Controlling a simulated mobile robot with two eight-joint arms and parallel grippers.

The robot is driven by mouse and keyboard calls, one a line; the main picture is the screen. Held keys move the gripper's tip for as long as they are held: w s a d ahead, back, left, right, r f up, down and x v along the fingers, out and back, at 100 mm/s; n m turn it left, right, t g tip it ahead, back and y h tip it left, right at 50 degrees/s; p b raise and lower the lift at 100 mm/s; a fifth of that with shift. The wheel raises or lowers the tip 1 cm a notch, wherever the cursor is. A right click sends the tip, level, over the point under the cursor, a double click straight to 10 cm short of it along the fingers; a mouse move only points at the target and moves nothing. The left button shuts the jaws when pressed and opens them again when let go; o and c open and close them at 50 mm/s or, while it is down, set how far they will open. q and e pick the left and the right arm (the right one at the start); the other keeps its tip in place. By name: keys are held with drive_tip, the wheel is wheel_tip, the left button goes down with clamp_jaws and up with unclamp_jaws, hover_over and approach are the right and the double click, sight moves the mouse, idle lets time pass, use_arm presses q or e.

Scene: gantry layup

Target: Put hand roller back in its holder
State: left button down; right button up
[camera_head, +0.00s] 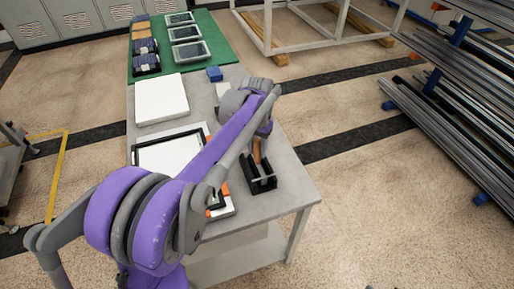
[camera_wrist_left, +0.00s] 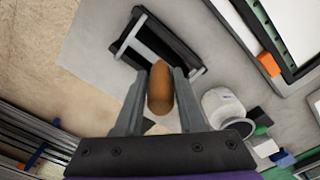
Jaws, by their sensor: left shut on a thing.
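My left gripper (camera_head: 257,143) is over the right side of the grey table. In the left wrist view its fingers (camera_wrist_left: 160,95) are shut on the orange-brown handle of the hand roller (camera_wrist_left: 160,88). The handle also shows below the gripper in the head view (camera_head: 257,154). The black holder (camera_wrist_left: 175,38) lies just beyond the fingertips, and in the head view (camera_head: 250,186) it stands near the table's front right edge. A light grey bar crosses the holder. I cannot tell whether the roller rests in the holder or hangs just above it. My right gripper is not in view.
A black-framed tray (camera_head: 166,157) lies left of the holder, partly behind my arm. A white block (camera_head: 162,98) and a blue block (camera_head: 214,74) are farther back. A white cylindrical item (camera_wrist_left: 222,104) is near the gripper. Metal bars (camera_head: 450,120) are racked at the right.

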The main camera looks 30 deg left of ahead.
use_arm(q)
drive_tip(key=shift+f, duration=0.3)
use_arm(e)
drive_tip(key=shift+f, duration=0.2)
use_arm(q)
drive_tip(key=shift+c, duration=2.1)
unclamp_jaws()
drive_tip(key=shift+r, duration=0.1)
wheel_tip(320, 180, up, 11)
drive_tip(key=shift+f+p, duration=0.1)
drive_tip(key=shift+p, duration=0.2)
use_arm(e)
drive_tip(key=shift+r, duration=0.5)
